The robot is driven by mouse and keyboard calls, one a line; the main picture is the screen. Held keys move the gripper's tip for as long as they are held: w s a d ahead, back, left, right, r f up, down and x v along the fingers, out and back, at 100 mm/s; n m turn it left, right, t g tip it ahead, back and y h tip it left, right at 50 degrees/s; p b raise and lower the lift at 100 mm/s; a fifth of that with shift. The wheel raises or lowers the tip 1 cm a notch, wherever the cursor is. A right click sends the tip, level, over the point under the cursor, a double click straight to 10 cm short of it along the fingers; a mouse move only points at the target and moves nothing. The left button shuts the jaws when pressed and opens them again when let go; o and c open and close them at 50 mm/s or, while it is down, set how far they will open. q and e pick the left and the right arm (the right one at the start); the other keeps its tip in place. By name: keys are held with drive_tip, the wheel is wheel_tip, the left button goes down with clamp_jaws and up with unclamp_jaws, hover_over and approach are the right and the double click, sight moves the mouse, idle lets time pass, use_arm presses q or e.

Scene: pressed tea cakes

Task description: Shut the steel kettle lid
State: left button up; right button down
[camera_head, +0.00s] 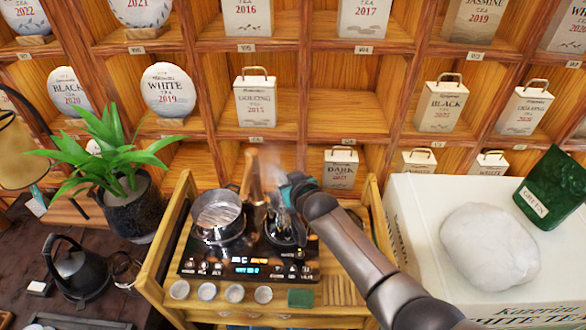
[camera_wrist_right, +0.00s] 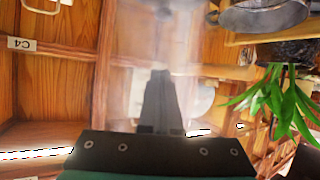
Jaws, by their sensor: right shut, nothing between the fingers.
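A steel vessel (camera_head: 218,225) stands on the left side of the black cooktop (camera_head: 248,268); its round top shows a pale, shiny surface, and I cannot tell whether that is a lid or the inside. It also shows in the right wrist view (camera_wrist_right: 265,18). A second vessel on the right side of the cooktop is mostly hidden by my right gripper (camera_head: 287,190). A brown wooden handle (camera_head: 253,178) stands upright between them. My right gripper is shut and empty, above the right side of the cooktop; its closed fingers (camera_wrist_right: 160,75) show in the wrist view amid steam. No lid is clearly visible. My left gripper is out of view.
A wooden shelf (camera_head: 300,92) with tea cakes and tins rises behind. Left are a potted plant (camera_head: 130,210) and a black kettle (camera_head: 75,270). Several small cups (camera_head: 207,292) line the front. A white box (camera_head: 405,235) bearing a pale lump (camera_head: 490,245) stands right.

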drive_tip(key=s+d+r+p, duration=0.2)
drive_tip(key=s+r, duration=0.3)
drive_tip(key=r, duration=0.1)
drive_tip(key=shift+s+d+r, duration=0.15)
drive_tip(key=shift+s+d, duration=0.2)
drive_tip(key=s+d+f+m+g+h, duration=0.1)
drive_tip(key=s+d+g+h, duration=0.15)
drive_tip(key=s+d, duration=0.6)
drive_tip(key=s+d+f+m+g+h, duration=0.1)
drive_tip(key=s+d+f+m+g, duration=0.15)
drive_tip(key=s, duration=1.05)
drive_tip(key=s+d+g+h, duration=0.25)
drive_tip(key=s+d, duration=0.45)
drive_tip(key=s, duration=0.4)
wheel_tip(320, 180, down, 35)
drive_tip(key=s+g+b, duration=0.2)
drive_tip(key=b, duration=1)
drive_tip(key=s+f+b, duration=0.3)
drive_tip(key=s+f, duration=0.2)
drive_tip(key=f, duration=0.3)
drive_tip(key=s+d+f+b, duration=0.1)
drive_tip(key=s+f+b, duration=0.3)
drive_tip(key=f, duration=0.4)
drive_tip(key=s+d+f+g+b, duration=0.1)
drive_tip(key=s+f+b, duration=0.2)
drive_tip(key=s+f, duration=0.2)
wheel_tip(320, 180, down, 3)
drive_tip(key=shift+s+f+y, duration=0.1)
drive_tip(key=shift+s+y, duration=0.2)
drive_tip(key=shift+s, duration=0.1)
